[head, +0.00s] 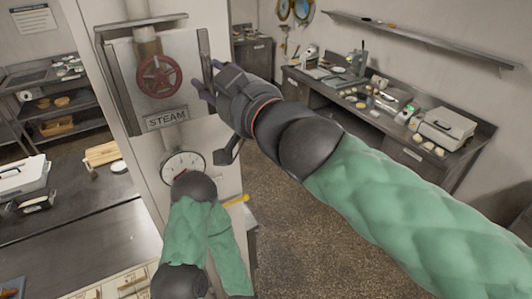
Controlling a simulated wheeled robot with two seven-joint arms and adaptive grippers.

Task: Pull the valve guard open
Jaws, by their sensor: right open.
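The valve guard (206,58) shows as a grey metal frame around the red valve wheel (160,76), on a white column in the head view. A STEAM plate (167,118) is below the wheel. I cannot tell whether the fingers touch the guard. The guard looks closed, but its hinge side is unclear. My left arm is folded below the gauge, and its gripper is not visible.
A round gauge (183,166) sits under the STEAM plate, close to my left arm. A dark workbench (75,220) stands at the left. A counter (405,150) with several items and a wall shelf (400,38) are at the right. Open floor (300,240) lies between.

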